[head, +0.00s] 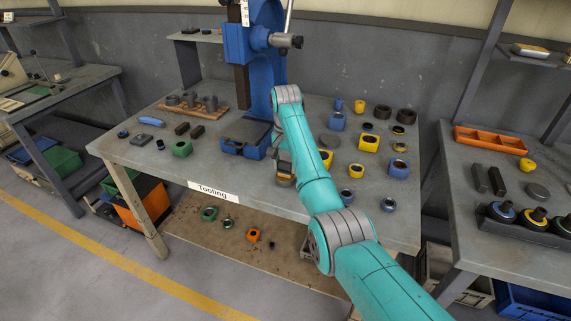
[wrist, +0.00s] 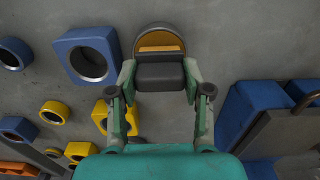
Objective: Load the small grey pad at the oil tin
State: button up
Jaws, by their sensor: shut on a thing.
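My gripper (wrist: 160,82) points down over the workbench and is shut on a small dark grey pad (wrist: 160,75), one finger on each side of it. The oil tin (wrist: 160,40) is a round, low, dark-rimmed tin with orange-yellow inside, just beyond the pad in the wrist view. The pad overlaps the tin's near part there; I cannot tell whether they touch. In the head view the tin (head: 286,181) stands near the bench's front edge, left of my arm, which hides most of my gripper.
A blue arbor press (head: 263,60) stands behind, its base (head: 240,146) left of the tin. Blue and yellow blocks and rings, such as a yellow block (head: 369,142), crowd the bench's right side. A green block (head: 182,148) sits at left. Bare bench lies around the tin.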

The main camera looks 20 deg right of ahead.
aim_at(285, 162)
dwell(0.3)
jog(key=shift+r, duration=3.45)
